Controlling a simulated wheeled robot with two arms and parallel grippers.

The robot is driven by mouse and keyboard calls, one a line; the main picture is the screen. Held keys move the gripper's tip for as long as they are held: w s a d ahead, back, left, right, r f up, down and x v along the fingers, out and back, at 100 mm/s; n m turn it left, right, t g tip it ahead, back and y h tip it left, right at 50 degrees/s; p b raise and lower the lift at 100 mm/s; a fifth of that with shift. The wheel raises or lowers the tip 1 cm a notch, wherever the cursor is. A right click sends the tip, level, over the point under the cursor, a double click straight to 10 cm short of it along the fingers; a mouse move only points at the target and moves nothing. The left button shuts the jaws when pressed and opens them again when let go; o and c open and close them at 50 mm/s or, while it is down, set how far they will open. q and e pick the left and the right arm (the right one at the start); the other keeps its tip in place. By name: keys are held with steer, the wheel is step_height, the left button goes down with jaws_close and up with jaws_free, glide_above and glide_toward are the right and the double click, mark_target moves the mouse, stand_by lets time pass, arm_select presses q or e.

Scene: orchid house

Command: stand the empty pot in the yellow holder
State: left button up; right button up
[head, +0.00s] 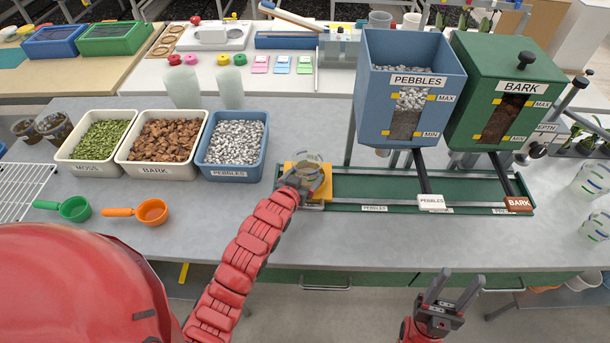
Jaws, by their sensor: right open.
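The yellow holder (327,188) sits at the left end of the green rail on the grey bench. A clear pot (311,168) is over the holder; I cannot tell whether it rests in it or is held just above. My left gripper (297,181) is at the pot's near left side, with its fingers mostly hidden against the pot, so its grip is unclear. My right gripper (454,289) is open and empty, low in front of the bench's front edge.
Blue pebbles hopper (370,80) and green bark hopper (475,75) stand over the green rail (385,187). Moss bin (75,168), bark bin (135,171) and pebbles bin (225,174) stand left of the holder. A green scoop (75,208) and an orange scoop (152,212) lie in front.

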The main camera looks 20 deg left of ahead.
arm_select(q)
steer(key=shift+f+b, duration=0.4)
steer(key=shift+f, duration=0.2)
stand_by(0.4)
steer(key=o, duration=1.1)
steer(key=shift+c, duration=0.2)
